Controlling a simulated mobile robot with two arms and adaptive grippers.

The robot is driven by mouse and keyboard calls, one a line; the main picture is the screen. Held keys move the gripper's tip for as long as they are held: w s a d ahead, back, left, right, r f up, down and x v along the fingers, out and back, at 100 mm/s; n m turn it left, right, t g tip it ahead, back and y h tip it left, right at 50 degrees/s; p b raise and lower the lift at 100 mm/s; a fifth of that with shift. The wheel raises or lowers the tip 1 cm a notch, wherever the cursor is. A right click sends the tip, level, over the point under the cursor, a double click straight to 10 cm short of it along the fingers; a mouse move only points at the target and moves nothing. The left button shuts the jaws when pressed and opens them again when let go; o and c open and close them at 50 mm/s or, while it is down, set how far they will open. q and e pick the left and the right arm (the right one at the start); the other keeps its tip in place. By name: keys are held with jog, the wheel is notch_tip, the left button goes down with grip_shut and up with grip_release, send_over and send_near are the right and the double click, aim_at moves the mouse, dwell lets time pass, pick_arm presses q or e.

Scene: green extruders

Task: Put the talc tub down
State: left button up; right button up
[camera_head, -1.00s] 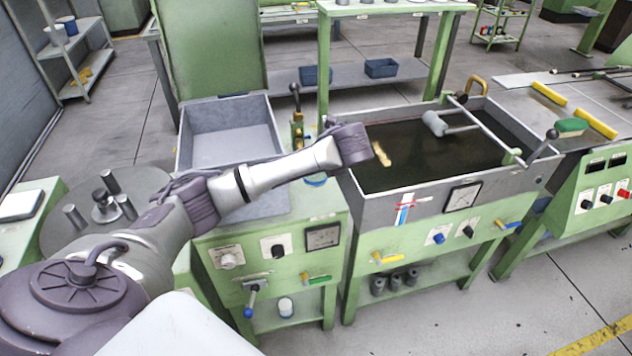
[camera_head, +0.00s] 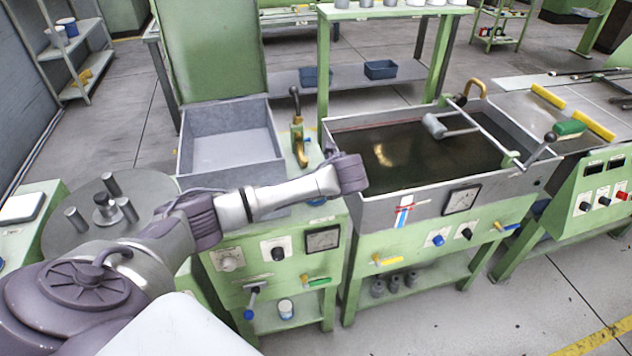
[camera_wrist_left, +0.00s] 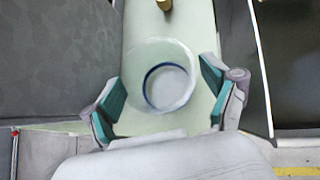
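The talc tub (camera_wrist_left: 163,78) shows in the left wrist view as a pale round shape with a dark blue ring. My left gripper (camera_wrist_left: 162,84) has its two teal pads against opposite sides of the tub. The tub is over the narrow green top right of the grey basin (camera_head: 228,104). I cannot tell whether its base touches that top. My right gripper is not in view.
A brass valve with a dark-knobbed lever (camera_head: 298,140) stands on the green top behind my wrist. A tank of dark liquid (camera_head: 400,160) lies to the right. A round plate with several metal pegs (camera_head: 75,240) is at the left.

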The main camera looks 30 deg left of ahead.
pick_arm(q)
jog(key=shift+r, duration=0.1)
jog(key=v, duration=1.2)
jog(key=shift+b, duration=0.45)
